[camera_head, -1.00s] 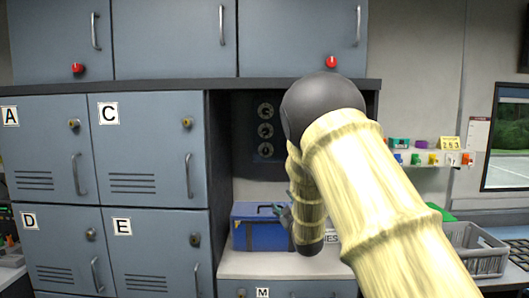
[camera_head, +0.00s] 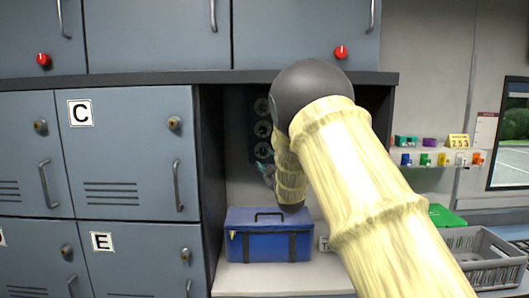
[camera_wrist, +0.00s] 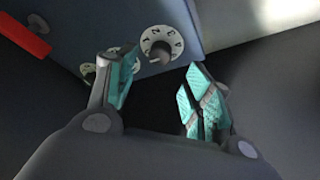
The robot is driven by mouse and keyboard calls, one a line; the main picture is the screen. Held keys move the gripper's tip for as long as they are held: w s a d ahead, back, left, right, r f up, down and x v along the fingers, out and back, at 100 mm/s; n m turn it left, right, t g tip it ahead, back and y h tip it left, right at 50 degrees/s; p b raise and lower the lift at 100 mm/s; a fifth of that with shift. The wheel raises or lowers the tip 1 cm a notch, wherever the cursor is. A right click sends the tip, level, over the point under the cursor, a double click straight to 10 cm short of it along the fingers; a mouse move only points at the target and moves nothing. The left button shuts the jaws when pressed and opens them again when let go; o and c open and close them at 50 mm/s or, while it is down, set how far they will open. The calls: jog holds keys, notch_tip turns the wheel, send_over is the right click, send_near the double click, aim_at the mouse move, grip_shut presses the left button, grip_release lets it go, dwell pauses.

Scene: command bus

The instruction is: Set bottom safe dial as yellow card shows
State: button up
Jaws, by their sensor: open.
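The safe's column of three round dials is in the dark recess in the head view: top dial (camera_head: 262,106), middle dial (camera_head: 263,129) and bottom dial (camera_head: 264,151). My gripper (camera_head: 268,174) is just below the bottom dial there, partly hidden by my arm. In the wrist view my gripper (camera_wrist: 160,88) is open and empty. A numbered white dial with a grey knob (camera_wrist: 161,48) lies beyond the gap between the fingers, apart from them. Other dials are partly hidden behind the left finger. The yellow card (camera_head: 459,141) stands at right; its small digits seem to read 253.
A blue toolbox (camera_head: 268,236) stands on the counter (camera_head: 250,280) below the dials. Grey lockers (camera_head: 135,150) flank the recess on the left, and a shelf edge (camera_head: 220,78) runs above. A red part (camera_wrist: 22,35) shows in the wrist view. A grey crate (camera_head: 480,265) stands at right.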

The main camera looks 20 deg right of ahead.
aim_at(263, 153)
jog(key=p+x, duration=0.1)
jog(key=x, duration=0.4)
jog(key=shift+w+r+p, duration=0.1)
jog(key=shift+w+p, duration=0.35)
jog(key=shift+w, duration=0.3)
jog(key=shift+d, duration=0.1)
jog(key=c, duration=1)
